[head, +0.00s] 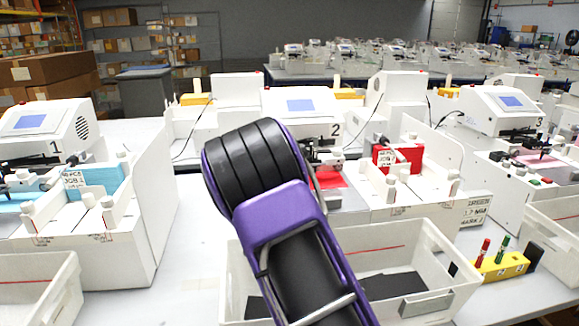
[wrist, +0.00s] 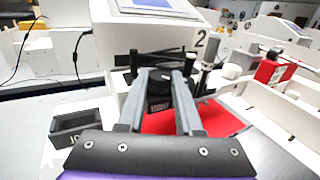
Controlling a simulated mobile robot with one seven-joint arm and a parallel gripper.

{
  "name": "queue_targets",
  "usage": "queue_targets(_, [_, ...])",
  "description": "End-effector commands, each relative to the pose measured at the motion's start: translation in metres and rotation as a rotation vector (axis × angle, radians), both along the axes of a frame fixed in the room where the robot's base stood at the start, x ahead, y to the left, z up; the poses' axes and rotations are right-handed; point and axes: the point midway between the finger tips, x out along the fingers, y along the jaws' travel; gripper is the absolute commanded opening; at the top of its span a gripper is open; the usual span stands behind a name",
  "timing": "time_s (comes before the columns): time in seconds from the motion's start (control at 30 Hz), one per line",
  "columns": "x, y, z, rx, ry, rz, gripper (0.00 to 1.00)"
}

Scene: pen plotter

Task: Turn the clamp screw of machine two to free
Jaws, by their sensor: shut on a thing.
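Machine two (head: 298,104), white with a screen and a "2" on its side, stands behind my arm in the head view. It also fills the top of the wrist view (wrist: 140,14). In the wrist view my gripper (wrist: 160,76) reaches to the pen carriage at its front. The two grey fingers are shut on a small black part between them, which looks like the clamp screw (wrist: 157,87). The fingers hide much of it, and its turned position cannot be told. A red sheet (wrist: 212,120) lies below the fingers. In the head view my arm hides the fingertips.
Machine one (head: 45,125) stands at left, machine three (head: 500,108) at right. A white bin (head: 445,262) stands in front of machine two. A yellow pen block (head: 503,266) is at its right. A red stack (head: 410,157) stands in the tray beside machine two.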

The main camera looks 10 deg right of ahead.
Motion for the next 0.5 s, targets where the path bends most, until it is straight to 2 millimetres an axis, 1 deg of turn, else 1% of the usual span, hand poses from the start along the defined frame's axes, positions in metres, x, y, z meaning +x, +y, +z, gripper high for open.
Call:
queue_targets(0.03, [0.0001,-0.0013,-0.0032,0.002,-0.009,0.022,0.0])
queue_targets(0.13, [-0.0002,-0.0029,-0.0035,0.001,-0.009,0.069,0.0])
queue_targets(0.5, [-0.0014,-0.005,0.0022,-0.001,-0.005,0.225,0.0])
